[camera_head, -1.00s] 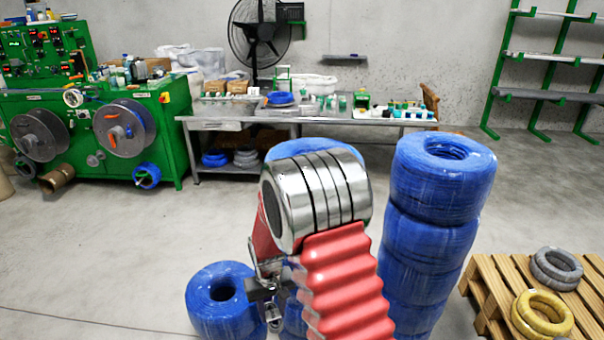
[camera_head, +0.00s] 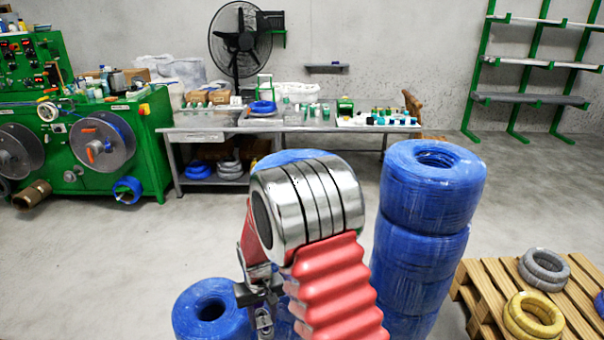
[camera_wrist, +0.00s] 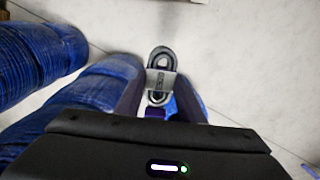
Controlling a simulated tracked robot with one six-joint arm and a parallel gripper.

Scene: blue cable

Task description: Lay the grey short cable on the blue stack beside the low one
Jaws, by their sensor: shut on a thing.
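My gripper (camera_wrist: 158,98) is shut on the grey short cable (camera_wrist: 153,58), a dark grey loop with a pale band, which sticks out beyond the fingers in the wrist view. A low blue coil (camera_head: 186,312) stands at the lower left of my arm. A blue stack (camera_head: 288,155) is mostly hidden behind my arm, and a tall blue stack (camera_head: 413,243) stands to its right. In the wrist view blue coils (camera_wrist: 35,65) fill the left side, and a bit of blue shows between the fingers.
A wooden pallet (camera_head: 488,290) with a grey coil (camera_head: 543,266) and a yellow coil (camera_head: 533,316) is at the lower right. A workbench (camera_head: 350,128), a fan (camera_head: 240,42) and a green machine (camera_head: 150,125) stand at the back. Open floor lies before the bench.

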